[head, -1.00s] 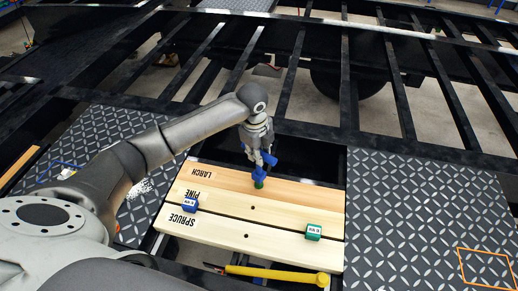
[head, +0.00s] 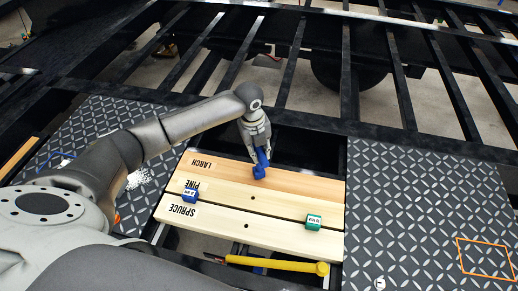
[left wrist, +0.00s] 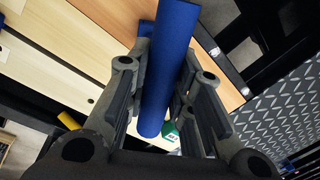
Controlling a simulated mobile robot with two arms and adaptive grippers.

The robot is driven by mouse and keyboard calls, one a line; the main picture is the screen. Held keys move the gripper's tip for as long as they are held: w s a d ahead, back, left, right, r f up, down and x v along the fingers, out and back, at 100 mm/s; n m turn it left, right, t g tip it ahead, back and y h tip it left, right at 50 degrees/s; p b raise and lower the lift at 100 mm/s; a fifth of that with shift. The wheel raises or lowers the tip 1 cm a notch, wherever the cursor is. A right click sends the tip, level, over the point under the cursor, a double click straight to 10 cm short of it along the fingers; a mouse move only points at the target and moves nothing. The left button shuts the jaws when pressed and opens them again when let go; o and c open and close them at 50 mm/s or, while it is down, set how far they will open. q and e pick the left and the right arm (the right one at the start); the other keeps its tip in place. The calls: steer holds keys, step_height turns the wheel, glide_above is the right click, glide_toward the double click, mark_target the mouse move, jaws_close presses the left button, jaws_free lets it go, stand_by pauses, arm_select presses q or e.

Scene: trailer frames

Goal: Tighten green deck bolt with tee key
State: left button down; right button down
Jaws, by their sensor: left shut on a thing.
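My left gripper (head: 261,150) is shut on a blue tee key (head: 260,168) above the far plank, marked LARCH. In the left wrist view the gripper's fingers stand on both sides of the key's thick blue bar (left wrist: 168,70). The key's lower end is over or on the plank; I cannot tell whether it touches. The green deck bolt does not show under the key now. A green block with a white label (head: 314,222) sits on the planks at the right; green also shows beyond the bar in the wrist view (left wrist: 170,130). My right gripper is not in view.
A blue labelled block (head: 190,195) sits on the planks at the left. A yellow-handled tool (head: 277,264) lies along the near edge. Open frame bars (head: 345,85) lie behind.

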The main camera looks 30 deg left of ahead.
arm_select(q)
steer(key=m, duration=0.5)
steer(key=shift+w+m+b, duration=0.1)
steer(key=shift+m+b, duration=0.3)
steer(key=m, duration=0.3)
steer(key=shift+g+h+b, duration=0.3)
steer(key=shift+g+b, duration=0.1)
steer(key=m+b, duration=0.1)
steer(key=m, duration=0.3)
steer(key=shift+r, duration=0.1)
steer(key=shift+r, duration=0.1)
steer(key=shift+r+p, duration=1.95)
steer(key=shift+r, duration=0.45)
